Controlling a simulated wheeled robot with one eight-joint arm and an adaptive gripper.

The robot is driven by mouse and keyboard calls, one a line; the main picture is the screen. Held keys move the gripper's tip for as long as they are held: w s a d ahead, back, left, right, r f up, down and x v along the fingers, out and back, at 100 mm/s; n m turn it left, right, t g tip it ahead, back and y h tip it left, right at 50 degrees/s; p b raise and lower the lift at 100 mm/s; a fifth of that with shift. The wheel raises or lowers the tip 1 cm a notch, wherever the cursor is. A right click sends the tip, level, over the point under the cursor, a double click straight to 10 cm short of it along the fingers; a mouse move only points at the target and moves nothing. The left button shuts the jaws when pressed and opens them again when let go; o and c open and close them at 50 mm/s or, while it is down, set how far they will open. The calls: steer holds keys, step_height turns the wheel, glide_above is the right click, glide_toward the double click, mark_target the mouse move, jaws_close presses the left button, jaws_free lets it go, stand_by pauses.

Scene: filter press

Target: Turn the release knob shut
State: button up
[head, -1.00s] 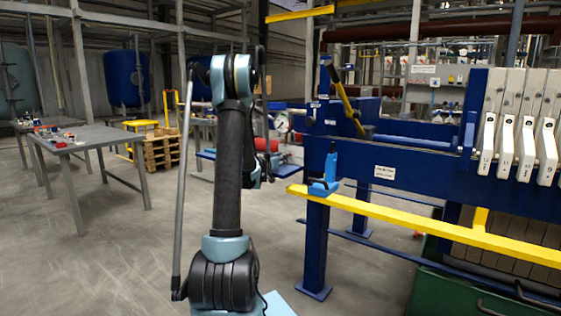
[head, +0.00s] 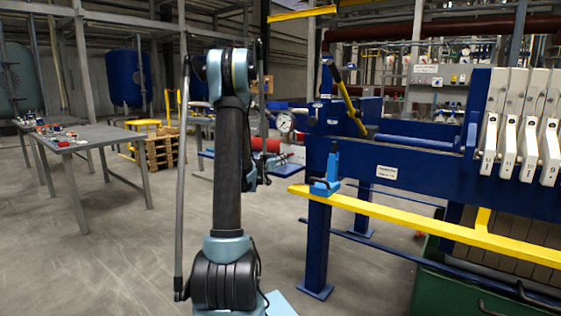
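My arm stands upright in the middle of the head view, its teal elbow at the top and its far part folded down behind the dark link. A dark end piece of my arm (head: 264,179) shows just right of that link, in front of the pump area left of the blue press. I cannot make out my gripper's fingers there. I cannot pick out the release knob for certain. A round white pressure gauge (head: 285,122) and a red cylinder (head: 266,145) show close by, right of my arm; whatever lies behind the arm is hidden.
The blue filter press (head: 420,180) fills the right side, with white plate handles and a yellow rail (head: 400,222) along its front. A blue bracket (head: 327,180) sits at the rail's left end. A grey table (head: 95,137) with small parts stands left. Floor between is clear.

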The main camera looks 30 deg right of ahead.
steer(key=v, duration=0.7)
steer(key=shift+a, duration=0.3)
steer(key=shift+s, duration=0.1)
steer(key=s+a+m+g+h, duration=0.1)
steer(key=a+m+g, duration=0.1)
steer(key=a, duration=0.4)
steer(key=x, duration=1.7)
steer(key=shift+r, duration=0.3)
steer(key=shift+w, duration=0.1)
steer(key=c, duration=0.8)
